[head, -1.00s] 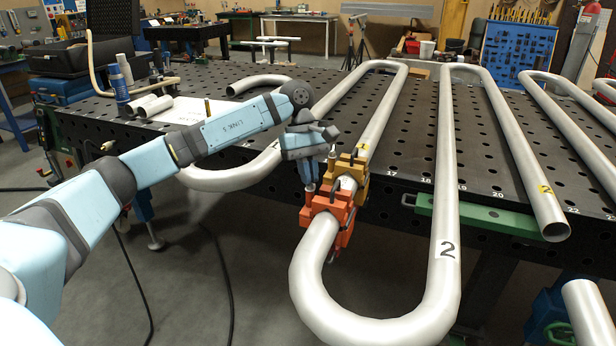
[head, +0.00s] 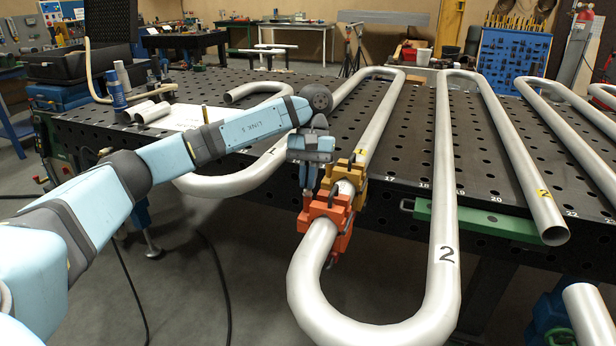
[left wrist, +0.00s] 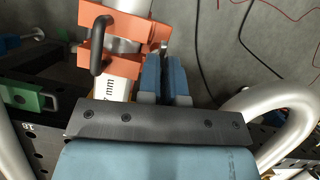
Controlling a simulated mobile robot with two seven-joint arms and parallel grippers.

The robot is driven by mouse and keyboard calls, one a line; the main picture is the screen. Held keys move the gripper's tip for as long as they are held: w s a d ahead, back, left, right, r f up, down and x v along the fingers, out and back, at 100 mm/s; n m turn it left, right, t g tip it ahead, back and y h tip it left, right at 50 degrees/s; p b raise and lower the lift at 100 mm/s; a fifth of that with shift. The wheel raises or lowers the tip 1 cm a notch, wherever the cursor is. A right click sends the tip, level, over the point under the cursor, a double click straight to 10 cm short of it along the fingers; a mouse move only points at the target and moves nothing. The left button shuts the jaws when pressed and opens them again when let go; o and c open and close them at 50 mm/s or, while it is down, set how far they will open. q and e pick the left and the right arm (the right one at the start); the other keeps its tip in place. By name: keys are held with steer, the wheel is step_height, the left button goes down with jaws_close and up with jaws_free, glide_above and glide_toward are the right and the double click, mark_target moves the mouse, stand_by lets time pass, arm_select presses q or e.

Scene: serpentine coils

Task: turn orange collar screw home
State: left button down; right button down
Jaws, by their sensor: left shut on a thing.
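The orange collar (head: 327,215) is clamped around the silver pipe, beside a yellow collar (head: 350,178) farther along. In the left wrist view the orange collar (left wrist: 124,35) fills the upper left, with a dark loop handle (left wrist: 98,45) on it. My left gripper (head: 307,193) points down at the left side of the orange collar. Its blue fingers (left wrist: 165,76) are close together at the collar's right edge and are shut on the collar screw. The screw is hidden between the fingers. My right gripper is not in view.
Pipe coil 2 (head: 445,215) bends back to the right of the collars and overhangs the table front. The dark perforated table (head: 400,150) lies behind, with a green bar (head: 470,220) along its edge. Open floor (head: 185,290) lies to the left.

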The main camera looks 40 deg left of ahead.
arm_select(q)
steer(key=shift+r, duration=0.2)
steer(key=c, duration=1.3)
jaws_free()
steer(key=shift+f, duration=0.1)
steer(key=shift+p+v, duration=2.2)
steer(key=shift+v, duration=4.75)
steer(key=shift+d, duration=0.1)
